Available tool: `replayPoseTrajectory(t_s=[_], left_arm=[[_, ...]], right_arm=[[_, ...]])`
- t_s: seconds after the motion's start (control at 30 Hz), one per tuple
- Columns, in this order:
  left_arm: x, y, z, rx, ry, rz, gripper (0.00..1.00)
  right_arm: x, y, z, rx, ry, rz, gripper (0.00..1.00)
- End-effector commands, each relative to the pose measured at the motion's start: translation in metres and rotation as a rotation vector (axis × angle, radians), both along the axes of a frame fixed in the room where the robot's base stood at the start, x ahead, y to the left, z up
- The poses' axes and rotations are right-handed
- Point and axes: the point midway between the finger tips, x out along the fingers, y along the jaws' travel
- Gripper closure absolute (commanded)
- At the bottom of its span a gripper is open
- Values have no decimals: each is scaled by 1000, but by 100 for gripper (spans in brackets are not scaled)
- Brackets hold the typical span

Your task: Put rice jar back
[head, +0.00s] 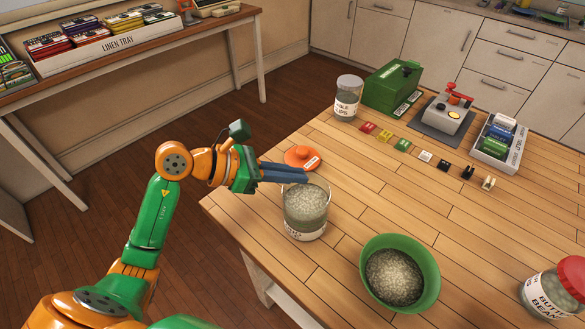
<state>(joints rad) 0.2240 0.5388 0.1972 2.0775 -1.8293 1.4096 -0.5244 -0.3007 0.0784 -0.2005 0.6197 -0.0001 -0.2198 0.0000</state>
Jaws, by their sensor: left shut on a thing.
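An open clear jar (305,207) of pale grains, which looks like the rice jar, is upright near the table's left edge. Its label is too small to read. My left gripper (305,176) has its blue fingers at the jar's far rim and is shut on it there. I cannot tell whether the jar's base touches the table. An orange lid (298,155) with a knob lies on the table just behind the fingers, partly hidden by them. A green bowl (430,262) of similar grains stands to the right and nearer. My right gripper is out of view.
A grey-lidded jar (347,103), a green box (392,84), a device on a dark mat (445,117) and a tray (505,157) stand at the back, with small coloured tags in front. The table's middle is clear.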

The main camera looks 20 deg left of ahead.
Motion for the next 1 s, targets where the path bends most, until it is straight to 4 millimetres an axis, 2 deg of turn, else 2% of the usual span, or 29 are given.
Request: replayPoseTrajectory(t_s=[0.17, 0.2, 0.3, 0.67, 0.77, 1.0], left_arm=[[0, 0, -1, 0, -3, 0, 100], [0, 0, -2, 2, -1, -1, 87], [0, 0, -2, 1, -1, -1, 61], [-2, 4, 0, 2, -2, 3, 61], [-10, 15, 5, 4, -3, 3, 61], [-42, 54, 29, 5, -3, 4, 61]], right_arm=[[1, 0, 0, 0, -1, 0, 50], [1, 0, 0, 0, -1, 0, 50], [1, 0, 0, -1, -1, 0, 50], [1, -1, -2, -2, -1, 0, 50], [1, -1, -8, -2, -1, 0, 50], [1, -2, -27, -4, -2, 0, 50]])
